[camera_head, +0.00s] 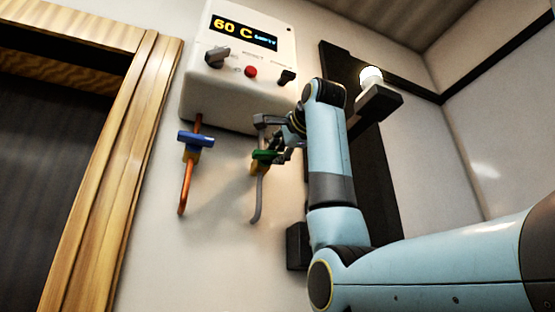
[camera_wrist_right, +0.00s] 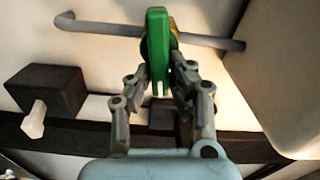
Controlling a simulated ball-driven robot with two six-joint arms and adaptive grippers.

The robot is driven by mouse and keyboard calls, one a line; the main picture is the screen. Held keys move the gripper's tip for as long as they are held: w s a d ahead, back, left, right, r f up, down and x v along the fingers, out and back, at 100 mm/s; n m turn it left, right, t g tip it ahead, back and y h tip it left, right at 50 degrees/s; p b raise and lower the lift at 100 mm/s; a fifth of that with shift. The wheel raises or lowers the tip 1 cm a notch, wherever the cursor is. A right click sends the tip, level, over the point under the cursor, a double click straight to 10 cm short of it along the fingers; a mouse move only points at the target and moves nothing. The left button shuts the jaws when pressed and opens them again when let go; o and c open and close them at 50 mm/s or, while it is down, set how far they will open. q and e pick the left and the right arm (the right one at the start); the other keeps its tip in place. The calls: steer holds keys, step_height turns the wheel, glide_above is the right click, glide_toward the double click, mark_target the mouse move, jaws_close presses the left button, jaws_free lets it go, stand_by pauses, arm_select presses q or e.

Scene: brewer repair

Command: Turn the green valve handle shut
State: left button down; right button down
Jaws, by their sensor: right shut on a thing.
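The green valve handle (camera_head: 266,155) is on the grey pipe (camera_head: 258,190) under the white brewer (camera_head: 240,80). In the right wrist view the green handle (camera_wrist_right: 158,50) stands upright in the picture, crossing the grey pipe (camera_wrist_right: 105,28). My right gripper (camera_head: 283,146) reaches it from the right in the head view. In the wrist view the right gripper (camera_wrist_right: 161,75) is shut on the green handle, with one finger on each side. The gripper partly hides the handle in the head view. My left gripper is not in view.
A blue valve handle (camera_head: 196,138) on a copper-coloured pipe (camera_head: 185,185) is to the left. The brewer display reads "60 C EMPTY". A dark wall frame with a lit lamp (camera_head: 371,76) is behind my right arm. A wooden door frame (camera_head: 130,160) is at the left.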

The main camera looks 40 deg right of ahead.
steer(key=shift+f+m+b, duration=0.25)
steer(key=shift+m+b, duration=0.35)
steer(key=shift+m, duration=0.3)
steer(key=c, duration=1.2)
jaws_free()
steer(key=shift+c, duration=0.2)
steer(key=v, duration=1.2)
